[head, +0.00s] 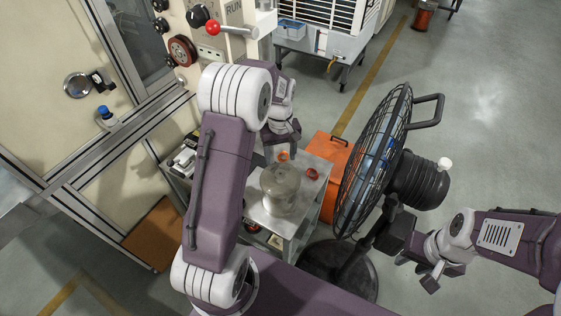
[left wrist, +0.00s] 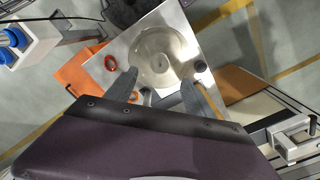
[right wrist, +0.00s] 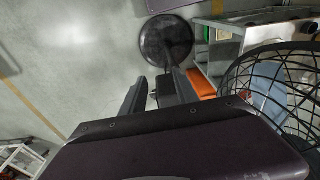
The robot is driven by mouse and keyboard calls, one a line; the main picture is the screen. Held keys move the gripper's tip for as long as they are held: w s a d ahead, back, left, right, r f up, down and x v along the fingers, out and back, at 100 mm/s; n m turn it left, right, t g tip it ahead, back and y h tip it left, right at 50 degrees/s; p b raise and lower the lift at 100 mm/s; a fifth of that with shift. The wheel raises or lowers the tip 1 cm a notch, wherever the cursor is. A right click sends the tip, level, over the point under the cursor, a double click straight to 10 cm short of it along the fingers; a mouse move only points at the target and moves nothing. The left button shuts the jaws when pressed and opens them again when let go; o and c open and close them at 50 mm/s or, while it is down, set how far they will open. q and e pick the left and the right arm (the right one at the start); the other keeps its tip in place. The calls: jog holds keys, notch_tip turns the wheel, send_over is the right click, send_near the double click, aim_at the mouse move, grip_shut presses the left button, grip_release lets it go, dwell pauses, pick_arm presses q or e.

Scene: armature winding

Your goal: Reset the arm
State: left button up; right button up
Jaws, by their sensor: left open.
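My left arm rises at the middle left of the head view and bends over a metal cart. My left gripper (head: 281,152) points down above the cart, open and empty. In the left wrist view its fingers (left wrist: 160,92) are spread, with a round glassy or metallic vessel (left wrist: 160,52) below. In the head view this vessel (head: 281,186) stands on the cart top (head: 262,217). My right gripper (head: 416,274) hangs at the right, beside the fan's stand. In the right wrist view its fingers (right wrist: 157,88) are apart with nothing held between them.
A black caged fan (head: 372,160) on a round base stands between my arms, close to the right gripper. An orange box (head: 328,150) is behind the cart. A cream machine (head: 60,130) with a red-knobbed lever (head: 212,27) is at the left. Floor at the right is clear.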

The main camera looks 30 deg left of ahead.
pick_arm(q)
jog(key=shift+d, duration=0.1)
jog(key=s+d+r+m+t, duration=0.1)
jog(key=s+d+r+m, duration=0.2)
jog(key=s+d+r, duration=0.3)
jog(key=s+f+m, duration=0.5)
jog(key=s, duration=0.5)
jog(key=shift+s+d, duration=0.4)
jog(key=shift+d, duration=0.05)
